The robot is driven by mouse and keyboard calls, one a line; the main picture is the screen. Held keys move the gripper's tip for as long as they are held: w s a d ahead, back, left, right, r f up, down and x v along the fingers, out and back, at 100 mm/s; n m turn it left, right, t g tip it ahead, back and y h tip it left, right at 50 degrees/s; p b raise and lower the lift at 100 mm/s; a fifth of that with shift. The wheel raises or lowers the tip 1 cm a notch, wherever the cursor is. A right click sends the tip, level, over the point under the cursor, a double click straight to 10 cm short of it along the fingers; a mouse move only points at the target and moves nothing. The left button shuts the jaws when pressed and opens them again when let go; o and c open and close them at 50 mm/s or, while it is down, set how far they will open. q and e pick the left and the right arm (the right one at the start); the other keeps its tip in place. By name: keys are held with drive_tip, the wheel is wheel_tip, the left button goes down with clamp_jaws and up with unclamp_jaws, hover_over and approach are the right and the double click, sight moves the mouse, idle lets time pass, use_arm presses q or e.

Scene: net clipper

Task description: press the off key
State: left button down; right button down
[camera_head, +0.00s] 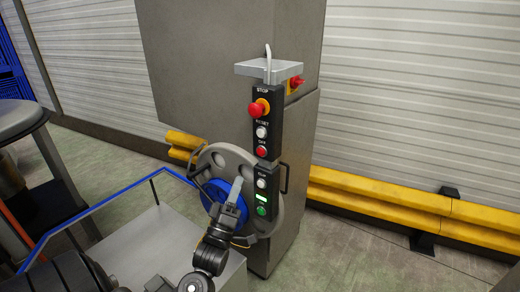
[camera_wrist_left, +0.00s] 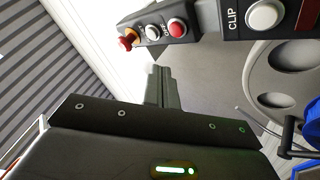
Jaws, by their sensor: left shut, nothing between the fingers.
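The off key is a round red button (camera_head: 261,152) low on the upper black control panel, under its small label. It also shows in the left wrist view (camera_wrist_left: 177,28) at the top, beside the white reset button (camera_wrist_left: 152,31). My left gripper (camera_head: 238,182) is shut and empty. In the head view its fingertips point up, below and left of the off key, in front of the round grey plate with the blue disc. In the left wrist view the closed fingers (camera_wrist_left: 161,72) sit below the key in the picture, apart from it. My right gripper is not in view.
Above the off key are the white reset button (camera_head: 262,132) and the red stop knob (camera_head: 259,108). A lower panel (camera_head: 262,197) has a white clip button and green lights. A handle (camera_head: 284,178) juts out right. A yellow barrier (camera_head: 400,205) runs along the wall.

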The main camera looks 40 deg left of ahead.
sight(261, 152)
use_arm(q)
drive_tip(key=shift+n+t+y, duration=0.3)
drive_tip(key=shift+n+t, duration=0.3)
drive_tip(key=r, duration=0.1)
drive_tip(key=s+r, duration=0.1)
drive_tip(key=r, duration=0.1)
drive_tip(key=shift+s+r, duration=0.3)
drive_tip(key=shift+r, duration=0.1)
drive_tip(key=shift+w, duration=0.15)
drive_tip(key=w+b, duration=0.1)
drive_tip(key=w, duration=0.7)
drive_tip(key=shift+w+b, duration=0.3)
drive_tip(key=shift+w+a, duration=0.1)
idle(1.0)
drive_tip(key=shift+w, duration=0.3)
